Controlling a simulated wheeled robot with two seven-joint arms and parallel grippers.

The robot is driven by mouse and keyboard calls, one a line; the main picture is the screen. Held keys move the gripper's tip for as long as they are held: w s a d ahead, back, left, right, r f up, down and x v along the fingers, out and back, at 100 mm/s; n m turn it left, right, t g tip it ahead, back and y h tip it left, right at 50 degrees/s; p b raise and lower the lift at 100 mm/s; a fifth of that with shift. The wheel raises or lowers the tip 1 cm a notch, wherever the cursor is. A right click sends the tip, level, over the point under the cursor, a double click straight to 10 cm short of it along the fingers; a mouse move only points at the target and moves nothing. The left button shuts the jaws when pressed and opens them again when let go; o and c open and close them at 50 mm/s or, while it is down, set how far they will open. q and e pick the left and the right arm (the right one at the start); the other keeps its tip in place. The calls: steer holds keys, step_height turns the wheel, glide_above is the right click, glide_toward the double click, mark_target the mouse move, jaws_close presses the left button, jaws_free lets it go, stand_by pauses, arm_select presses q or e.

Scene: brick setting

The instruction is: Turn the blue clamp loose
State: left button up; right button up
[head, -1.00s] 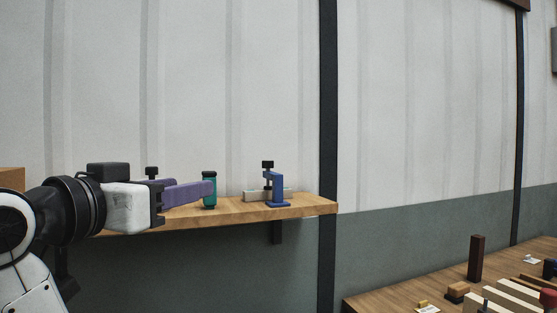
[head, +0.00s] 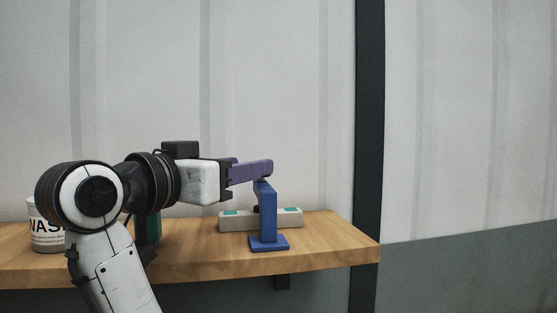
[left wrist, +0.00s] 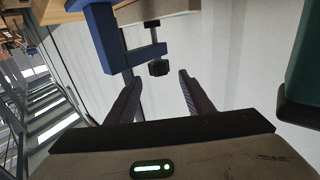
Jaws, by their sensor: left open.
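The blue clamp (head: 267,220) stands upright on the wooden shelf. A pale bar with teal patches (head: 288,217) lies behind its post. My left gripper (head: 268,168), with purple fingers, is at the top of the clamp and hides its screw in the head view. In the left wrist view the blue clamp (left wrist: 105,40) is upper left, with its black knob (left wrist: 158,67) and screw. The knob appears between the tips of the open fingers (left wrist: 160,76). I cannot tell whether they touch it. My right gripper is not in view.
A white can with black lettering (head: 47,232) stands at the left of the shelf (head: 330,240). A dark green object (head: 153,228) stands partly behind my left arm. It is probably the green thing at the right of the left wrist view (left wrist: 303,65). The shelf's right end is clear.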

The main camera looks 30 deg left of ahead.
arm_select(q)
steer(key=w+p, duration=0.1)
steer(key=w, duration=0.8)
steer(key=shift+w+d+p, duration=0.3)
steer(key=shift+d+p, duration=0.05)
steer(key=shift+d, duration=0.05)
steer(key=shift+c, duration=0.2)
steer(key=c, duration=1)
